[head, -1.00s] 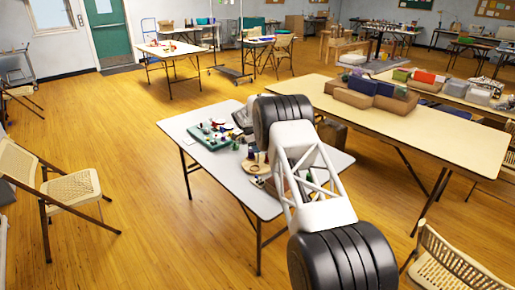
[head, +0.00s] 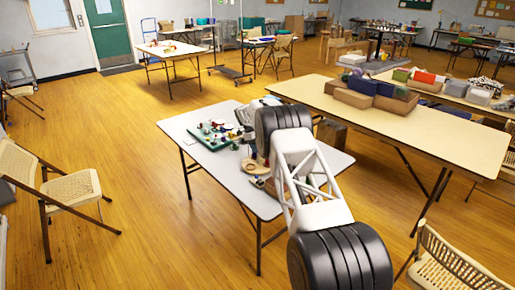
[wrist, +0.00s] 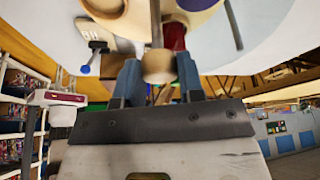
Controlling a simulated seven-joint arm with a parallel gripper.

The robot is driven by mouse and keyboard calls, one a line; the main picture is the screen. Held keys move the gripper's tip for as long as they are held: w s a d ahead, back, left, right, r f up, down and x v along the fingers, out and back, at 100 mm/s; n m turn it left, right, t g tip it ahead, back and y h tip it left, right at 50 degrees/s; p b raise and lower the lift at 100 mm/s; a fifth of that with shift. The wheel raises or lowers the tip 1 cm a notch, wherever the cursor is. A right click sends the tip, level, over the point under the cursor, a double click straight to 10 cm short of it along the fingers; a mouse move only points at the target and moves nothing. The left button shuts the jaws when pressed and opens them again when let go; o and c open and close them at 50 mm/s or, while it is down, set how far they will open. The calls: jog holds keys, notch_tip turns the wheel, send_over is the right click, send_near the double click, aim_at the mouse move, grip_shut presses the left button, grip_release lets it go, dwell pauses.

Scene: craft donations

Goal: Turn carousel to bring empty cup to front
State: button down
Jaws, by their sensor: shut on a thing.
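The carousel shows in the wrist view as pale wooden parts (wrist: 203,22) along the top edge, cut off by the frame. A round-ended wooden peg (wrist: 158,67) sticks out from it. My gripper (wrist: 157,75) has its two blue-grey fingers on either side of the peg and is shut on it. In the head view, a tan wooden round part of the carousel (head: 256,168) shows on the grey table, partly behind my arm. Which cup is empty, and which cup is at the front, I cannot tell. My gripper is mostly hidden behind my arm in the head view.
The grey table (head: 205,165) also holds a green board (head: 212,138) with several small items, left of the carousel. A long tan table (head: 430,130) with boxes (head: 372,93) stands to the right. A folding chair (head: 70,188) stands at the left.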

jog(key=shift+m, duration=0.3)
dwell(0.4)
jog(key=c, duration=0.8)
grip_release()
jog(key=shift+o, duration=0.2)
jog(key=shift+r, duration=0.1)
jog(key=v, duration=0.7)
jog(key=shift+r, duration=0.25)
jog(key=shift+w, duration=0.1)
jog(key=shift+r, duration=0.1)
